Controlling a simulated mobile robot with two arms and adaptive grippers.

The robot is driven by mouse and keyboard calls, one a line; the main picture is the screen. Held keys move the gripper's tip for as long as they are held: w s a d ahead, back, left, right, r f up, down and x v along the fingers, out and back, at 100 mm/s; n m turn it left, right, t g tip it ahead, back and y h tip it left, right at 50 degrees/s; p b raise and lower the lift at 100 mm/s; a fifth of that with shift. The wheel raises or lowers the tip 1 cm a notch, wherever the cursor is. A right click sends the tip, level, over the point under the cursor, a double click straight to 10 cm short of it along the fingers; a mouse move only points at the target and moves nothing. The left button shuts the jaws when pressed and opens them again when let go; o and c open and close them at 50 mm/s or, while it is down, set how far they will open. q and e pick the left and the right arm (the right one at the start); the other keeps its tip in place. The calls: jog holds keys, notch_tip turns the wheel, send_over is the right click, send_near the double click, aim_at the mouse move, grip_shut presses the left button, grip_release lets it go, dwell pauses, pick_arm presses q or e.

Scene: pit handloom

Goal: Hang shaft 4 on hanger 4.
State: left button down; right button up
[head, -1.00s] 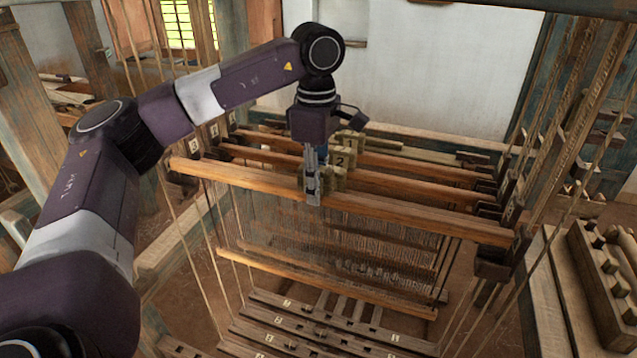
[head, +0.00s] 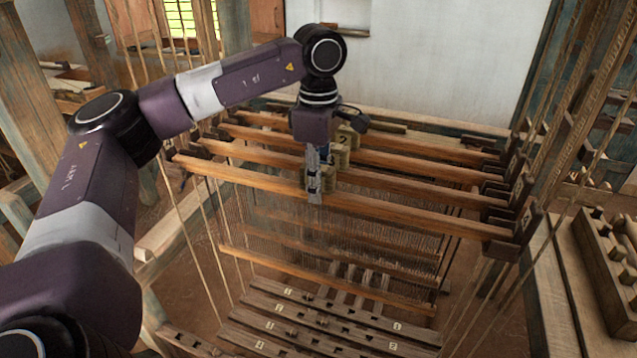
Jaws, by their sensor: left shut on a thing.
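My left gripper (head: 314,192) is shut on the frontmost shaft (head: 415,216), a long orange-brown wooden bar, near its middle. The grip is around a pale wooden block on the bar, which the fingers partly hide. No number shows on this shaft, but its place in front of the others fits shaft 4. Heddles hang below it to a lower bar (head: 330,285). Its right end meets the front right hanger block (head: 529,222); I cannot tell whether it is seated. Its left end (head: 182,161) lies by the left hanger cords. My right gripper is not in view.
Several similar shafts (head: 430,190) lie close behind, roughly parallel; a block marked 2 (head: 344,140) stands on one. Hanger ropes (head: 590,90) rise at the right. Numbered treadles (head: 320,320) lie below. A bench with a pegged wooden block (head: 606,245) stands at right.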

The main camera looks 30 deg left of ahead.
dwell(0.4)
pick_arm(q)
jog(key=c, duration=1.7)
grip_release()
jog(key=shift+o, duration=0.2)
notch_tip(320, 180, up, 12)
jog(key=shift+r, duration=0.1)
